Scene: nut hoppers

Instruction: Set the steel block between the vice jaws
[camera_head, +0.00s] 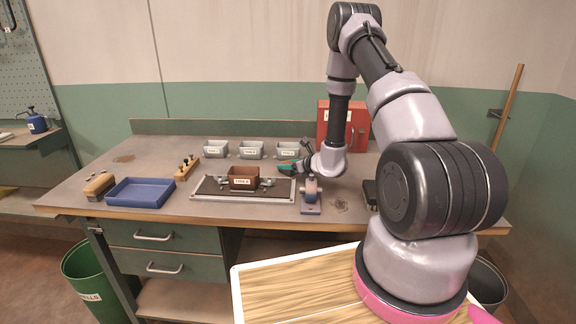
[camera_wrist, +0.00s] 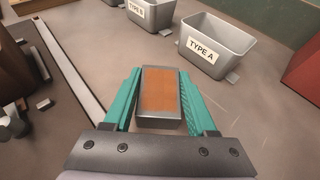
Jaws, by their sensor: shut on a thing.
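My gripper (camera_head: 284,168) is over the right part of the bench, in front of the grey bins. In the wrist view its teal fingers (camera_wrist: 160,78) are closed on both sides of a steel block (camera_wrist: 159,95) with grey sides and an orange-brown top face. The head view does not show the block clearly. A small blue-grey device (camera_head: 311,192) on a flat base, apparently the vice, stands on the bench to the right of and nearer than my gripper. Its jaw gap is too small to make out.
A metal-edged tray (camera_head: 215,197) holds a brown labelled hopper (camera_head: 243,172). Grey bins, including TYPE A (camera_wrist: 214,57), line the back. A red cabinet (camera_head: 330,112) stands behind my arm. A blue tray (camera_head: 140,200) and wooden peg rack (camera_head: 186,174) are left.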

